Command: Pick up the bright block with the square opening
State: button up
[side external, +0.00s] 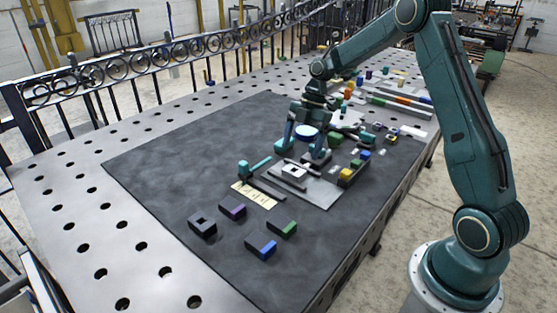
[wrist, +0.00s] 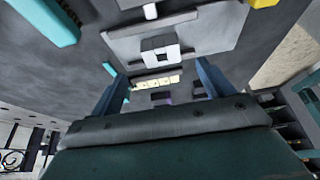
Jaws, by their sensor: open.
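The bright white block with the square opening (side external: 294,167) lies on a light grey plate (side external: 312,194). My gripper (side external: 300,153) is above the far side of the plate, close behind the block in the side view. Its two fingers are spread apart with nothing held between them. In the wrist view my gripper (wrist: 160,80) has the block beyond its fingertips. I cannot tell the exact height between them.
A dark block with an opening (side external: 202,229), a purple-marked block (side external: 233,207), a green-marked block (side external: 284,229) and a blue-marked block (side external: 261,246) lie in front. A cream strip (side external: 253,195) and teal piece (side external: 244,169) lie left of the plate. A yellow block (side external: 346,174) stands at its right.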

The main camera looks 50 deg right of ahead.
aim_at(295, 167)
jog(key=shift+x, duration=0.9)
jog(key=shift+x, duration=2.6)
jog(key=shift+s, duration=0.1)
jog(key=c, duration=1.4)
jog(key=shift+c, duration=0.2)
jog(key=shift+r, duration=0.2)
notch_tip(295, 167, up, 20)
jog(key=shift+f, duration=0.15)
